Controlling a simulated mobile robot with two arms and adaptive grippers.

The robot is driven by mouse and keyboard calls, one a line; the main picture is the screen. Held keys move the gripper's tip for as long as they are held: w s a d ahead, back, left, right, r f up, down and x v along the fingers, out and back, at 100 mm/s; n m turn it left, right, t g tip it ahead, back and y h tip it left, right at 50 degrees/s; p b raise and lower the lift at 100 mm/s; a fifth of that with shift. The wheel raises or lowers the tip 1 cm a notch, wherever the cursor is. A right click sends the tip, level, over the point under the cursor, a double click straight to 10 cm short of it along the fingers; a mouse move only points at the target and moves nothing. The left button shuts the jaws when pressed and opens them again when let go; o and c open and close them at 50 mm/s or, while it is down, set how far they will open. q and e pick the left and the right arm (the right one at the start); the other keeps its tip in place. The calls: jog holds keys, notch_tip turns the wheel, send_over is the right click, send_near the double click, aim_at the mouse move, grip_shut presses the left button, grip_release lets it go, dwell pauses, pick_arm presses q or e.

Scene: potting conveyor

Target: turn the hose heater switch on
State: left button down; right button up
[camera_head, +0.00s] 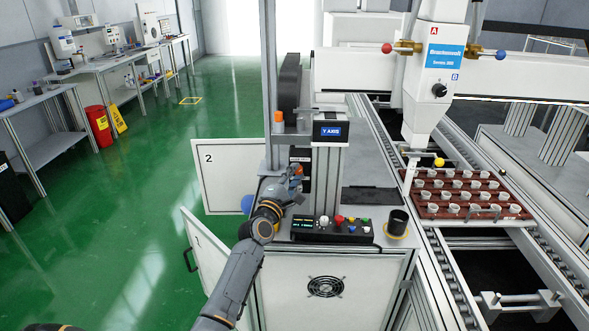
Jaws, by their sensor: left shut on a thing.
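My left gripper (292,186) is in front of a narrow black panel (306,168) on the machine's near side, below the Y AXIS display (330,131). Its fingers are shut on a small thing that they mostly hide. A small orange-red spot shows by the fingertips, too small to make out. I cannot clearly see the hose heater switch or its setting; the gripper and wrist cover part of this panel. My right gripper is not in view.
A black control box (331,230) with several coloured buttons lies right of my wrist, with a black cup (398,222) beyond it. Cabinet doors 2 (226,176) and 1 (206,254) stand open at the left. A cup tray (425,209) sits on the conveyor.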

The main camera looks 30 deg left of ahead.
pick_arm(q)
jog(key=shift+m+g+p, duration=0.3)
jog(key=shift+m+p, duration=0.2)
jog(key=shift+m, duration=0.1)
jog(key=c, duration=1.4)
grip_release()
jog(key=v, duration=1.2)
